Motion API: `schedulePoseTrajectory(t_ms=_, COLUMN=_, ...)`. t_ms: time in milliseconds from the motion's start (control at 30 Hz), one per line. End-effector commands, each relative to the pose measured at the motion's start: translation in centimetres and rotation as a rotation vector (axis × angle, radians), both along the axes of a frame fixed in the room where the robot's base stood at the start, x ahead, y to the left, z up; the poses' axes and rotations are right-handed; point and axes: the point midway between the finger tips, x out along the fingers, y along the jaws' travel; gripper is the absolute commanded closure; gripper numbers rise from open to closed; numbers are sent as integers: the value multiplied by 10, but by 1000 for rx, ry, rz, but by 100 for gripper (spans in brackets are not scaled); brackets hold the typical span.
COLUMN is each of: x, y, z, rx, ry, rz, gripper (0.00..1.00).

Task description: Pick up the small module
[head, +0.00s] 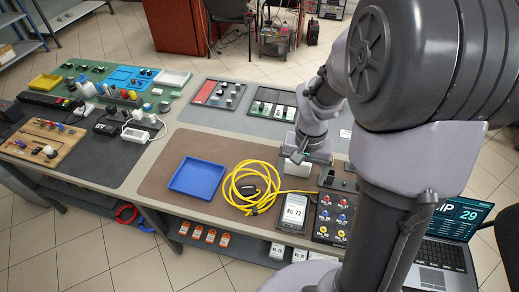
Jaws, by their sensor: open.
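My gripper (303,160) is open at the far end of my arm, over the brown mat right of the yellow cable. A small whitish block (297,168) shows just below it, partly covered by the gripper. I cannot tell whether the fingers touch it, or whether it is the small module. Other small box-like pieces, one white (136,134) and one dark (108,124), sit on the left dark mat, well away from my gripper.
A blue tray (197,177) lies empty on the brown mat, beside a coiled yellow cable (251,187). A handheld display (293,212) and a dark panel with coloured connectors (334,217) stand near the front edge. A laptop (441,252) is at right.

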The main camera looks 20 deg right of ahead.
Motion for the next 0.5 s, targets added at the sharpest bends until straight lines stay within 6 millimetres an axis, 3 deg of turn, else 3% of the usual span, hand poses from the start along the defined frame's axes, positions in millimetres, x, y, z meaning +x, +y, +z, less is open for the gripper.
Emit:
schedulePoseTrajectory(t_ms=67, x=-1, y=0, z=-7, rx=1, ry=1, rz=0, gripper=13)
schedulePoseTrajectory(t_ms=333, x=-2, y=1, z=-87, rx=1, ry=4, rz=1, gripper=13)
schedulePoseTrajectory(t_ms=500, x=-1, y=1, z=-119, rx=1, ry=0, rz=0, gripper=13)
